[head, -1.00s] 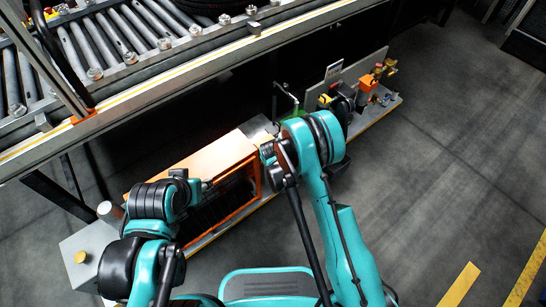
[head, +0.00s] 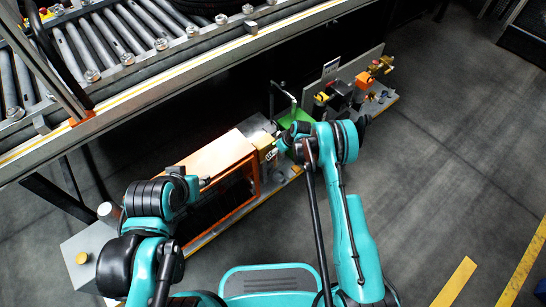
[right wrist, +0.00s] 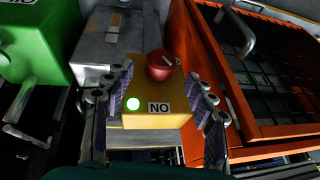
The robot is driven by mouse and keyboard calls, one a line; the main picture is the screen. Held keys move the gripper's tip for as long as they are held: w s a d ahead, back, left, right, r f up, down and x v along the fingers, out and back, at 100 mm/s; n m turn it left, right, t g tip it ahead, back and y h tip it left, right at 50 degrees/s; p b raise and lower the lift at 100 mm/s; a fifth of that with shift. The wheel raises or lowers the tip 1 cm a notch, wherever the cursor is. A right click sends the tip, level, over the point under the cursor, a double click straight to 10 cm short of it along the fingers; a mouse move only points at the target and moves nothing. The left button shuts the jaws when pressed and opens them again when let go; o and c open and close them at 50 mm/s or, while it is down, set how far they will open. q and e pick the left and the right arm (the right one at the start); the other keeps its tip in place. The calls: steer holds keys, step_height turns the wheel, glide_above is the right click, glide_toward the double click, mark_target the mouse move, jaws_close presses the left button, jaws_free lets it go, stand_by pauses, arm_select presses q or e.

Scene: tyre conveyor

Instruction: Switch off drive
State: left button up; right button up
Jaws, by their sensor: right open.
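A yellow switch box (right wrist: 155,92) shows in the right wrist view, with a red knob (right wrist: 158,65), a lit green lamp (right wrist: 133,104) and a "NO" label. My right gripper (right wrist: 163,100) is open, its two fingers on either side of the yellow box, with nothing held. I cannot tell whether the fingers touch the box. In the head view the right gripper (head: 274,151) is at the grey and yellow unit beside the orange cabinet.
An orange-framed cabinet (right wrist: 248,75) with a handle stands right of the box. A green box (right wrist: 38,45) is on the left. A roller conveyor (head: 110,40) runs above at the back.

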steer(key=shift+b+x, duration=0.5)
steer(key=shift+x, duration=1.3)
steer(key=shift+c, duration=0.4)
steer(key=c, duration=1.1)
steer(key=shift+s+a, duration=0.1)
steer(key=shift+a, duration=0.05)
steer(key=t+h, duration=0.2)
steer(key=shift+s+a+n+h, duration=0.2)
steer(key=shift+a+n+h, duration=0.1)
steer(key=shift+n+h, duration=0.1)
steer(key=shift+a+n+t+h, duration=0.1)
steer(key=shift+n+t+h, duration=0.2)
steer(key=shift+t+h, duration=0.75)
steer(key=shift+s, duration=0.1)
